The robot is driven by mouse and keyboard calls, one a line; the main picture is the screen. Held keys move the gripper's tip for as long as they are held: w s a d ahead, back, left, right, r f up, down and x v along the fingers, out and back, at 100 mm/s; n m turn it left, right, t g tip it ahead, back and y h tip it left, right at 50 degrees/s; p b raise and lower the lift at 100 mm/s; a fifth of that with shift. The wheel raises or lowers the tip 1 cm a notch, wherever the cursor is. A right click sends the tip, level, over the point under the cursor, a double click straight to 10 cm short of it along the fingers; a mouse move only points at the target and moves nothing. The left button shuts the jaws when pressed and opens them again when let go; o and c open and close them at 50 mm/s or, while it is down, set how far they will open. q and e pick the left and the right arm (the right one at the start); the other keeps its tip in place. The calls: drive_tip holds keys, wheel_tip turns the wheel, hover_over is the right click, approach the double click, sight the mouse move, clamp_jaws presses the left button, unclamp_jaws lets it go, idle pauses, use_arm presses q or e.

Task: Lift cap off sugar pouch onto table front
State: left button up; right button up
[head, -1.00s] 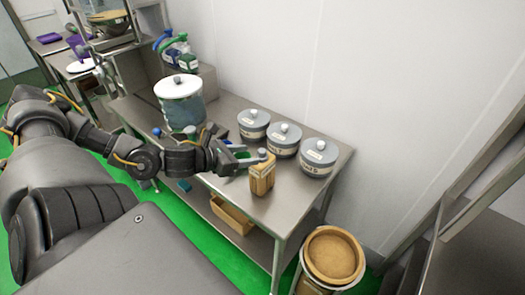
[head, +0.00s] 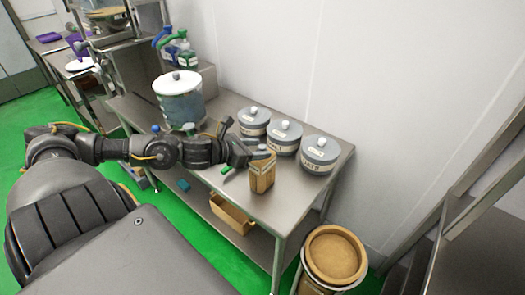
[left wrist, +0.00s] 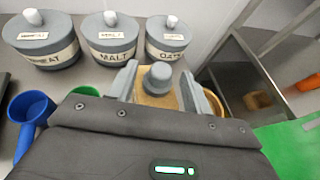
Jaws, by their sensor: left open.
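The sugar pouch (head: 262,178) is a tan upright pack near the right front of the steel table (head: 297,205). Its grey round cap (left wrist: 158,78) shows on top of the tan pouch (left wrist: 150,98) in the left wrist view. My left gripper (head: 257,152) is at the pouch's top in the head view and largely hides the cap there. In the left wrist view, its fingers (left wrist: 158,70) are open, one on each side of the cap. I cannot tell whether they touch it. My right gripper is not in view.
Several grey lidded jars (head: 320,155) line the table's back. A white-lidded container (head: 181,100) stands to the left. A blue scoop (left wrist: 33,112) and a green scoop (left wrist: 85,91) lie near my gripper. A round bin (head: 333,258) stands beyond the table's front right.

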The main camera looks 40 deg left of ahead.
use_arm(q)
drive_tip(key=shift+p+x, duration=0.35)
drive_tip(key=shift+x, duration=0.85)
drive_tip(key=shift+c, duration=0.3)
drive_tip(key=shift+s, duration=0.1)
clamp_jaws()
